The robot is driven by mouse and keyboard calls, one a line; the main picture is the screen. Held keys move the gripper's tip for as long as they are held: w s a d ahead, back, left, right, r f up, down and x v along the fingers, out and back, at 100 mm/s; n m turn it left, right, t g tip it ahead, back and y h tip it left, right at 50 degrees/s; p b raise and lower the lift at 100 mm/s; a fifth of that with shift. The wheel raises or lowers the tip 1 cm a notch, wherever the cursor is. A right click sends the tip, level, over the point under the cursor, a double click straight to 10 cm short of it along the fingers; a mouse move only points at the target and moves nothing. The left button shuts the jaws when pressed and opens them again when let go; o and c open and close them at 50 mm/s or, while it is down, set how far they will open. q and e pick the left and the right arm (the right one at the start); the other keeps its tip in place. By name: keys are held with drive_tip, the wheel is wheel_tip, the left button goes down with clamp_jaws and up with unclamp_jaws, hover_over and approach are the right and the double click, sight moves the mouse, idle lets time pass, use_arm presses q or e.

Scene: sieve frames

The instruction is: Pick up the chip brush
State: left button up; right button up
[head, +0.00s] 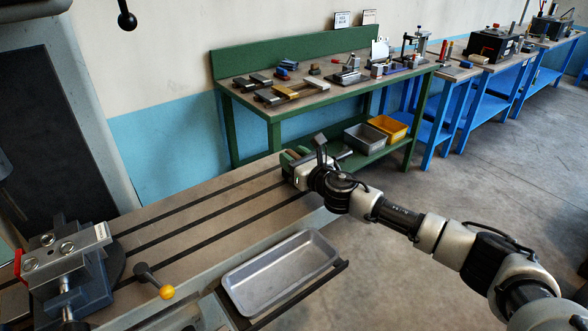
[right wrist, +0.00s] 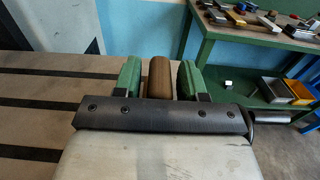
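A brown, rounded handle (right wrist: 159,78), which looks like the chip brush's handle, stands between the green fingers of my right gripper (right wrist: 159,72) in the right wrist view. A narrow gap shows on each side of it, so the gripper looks open around it. The rest of the brush is hidden behind the dark gripper body. In the head view my right gripper (head: 287,160) is at the far end of the slotted machine table (head: 215,215); the brush cannot be made out there. My left gripper is not in view.
A grey vise (head: 65,265) stands at the table's left end. An empty metal tray (head: 280,270) and a yellow-knobbed lever (head: 155,282) are along the front edge. A green workbench (head: 300,100) with several tools stands behind. The slotted table's middle is clear.

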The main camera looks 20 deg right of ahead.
clamp_jaws()
